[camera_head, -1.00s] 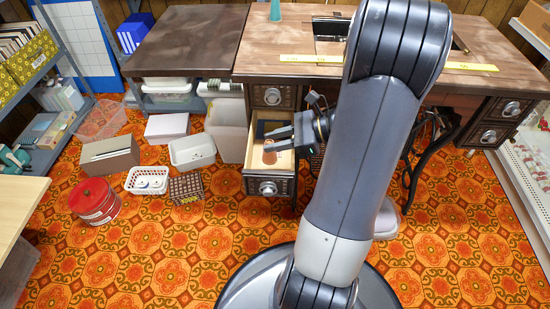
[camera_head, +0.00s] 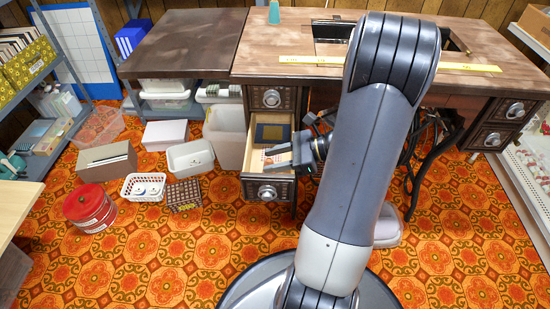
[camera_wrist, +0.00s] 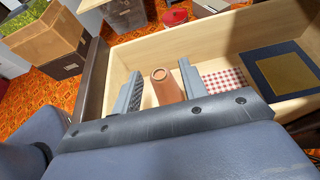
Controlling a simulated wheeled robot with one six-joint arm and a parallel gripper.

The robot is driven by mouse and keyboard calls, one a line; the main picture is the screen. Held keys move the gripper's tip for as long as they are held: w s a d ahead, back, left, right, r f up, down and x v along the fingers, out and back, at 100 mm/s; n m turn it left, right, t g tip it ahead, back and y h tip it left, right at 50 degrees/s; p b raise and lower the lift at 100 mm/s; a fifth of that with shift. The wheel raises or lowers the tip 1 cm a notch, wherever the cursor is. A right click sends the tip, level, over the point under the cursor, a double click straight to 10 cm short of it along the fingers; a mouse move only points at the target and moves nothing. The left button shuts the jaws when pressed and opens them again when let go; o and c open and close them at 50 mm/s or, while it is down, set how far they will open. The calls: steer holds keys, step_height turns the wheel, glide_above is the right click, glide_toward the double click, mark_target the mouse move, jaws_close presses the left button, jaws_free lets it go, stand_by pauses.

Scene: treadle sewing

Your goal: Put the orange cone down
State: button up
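The orange cone (camera_wrist: 168,87) is a terracotta-coloured cone with a hole in its narrow top. In the wrist view it stands between the two fingers of my gripper (camera_wrist: 160,88), over the pale wooden drawer. A gap shows between it and the left finger; the right finger is close to it, and I cannot tell if they touch. Its lower end is hidden by my gripper. In the head view my gripper (camera_head: 278,158) is over the front part of the open drawer (camera_head: 254,159), and the cone cannot be made out there.
The drawer holds a dark blue and gold flat item (camera_head: 272,132) and a red-and-white checked cloth (camera_wrist: 224,84). A teal cone (camera_head: 274,13) stands on the sewing table (camera_head: 300,38). Baskets, boxes and a red tin (camera_head: 89,207) stand on the floor left of the drawer.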

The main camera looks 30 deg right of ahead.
steer(key=shift+o, duration=0.6)
steer(key=shift+r, duration=0.1)
steer(key=shift+s+d+r, duration=0.1)
steer(key=shift+d+r, duration=0.05)
steer(key=shift+r, duration=0.05)
steer(key=p+v, duration=0.5)
steer(key=v, duration=0.6)
steer(key=shift+s+d, duration=0.2)
steer(key=shift+s, duration=0.05)
steer(key=shift+c, duration=0.2)
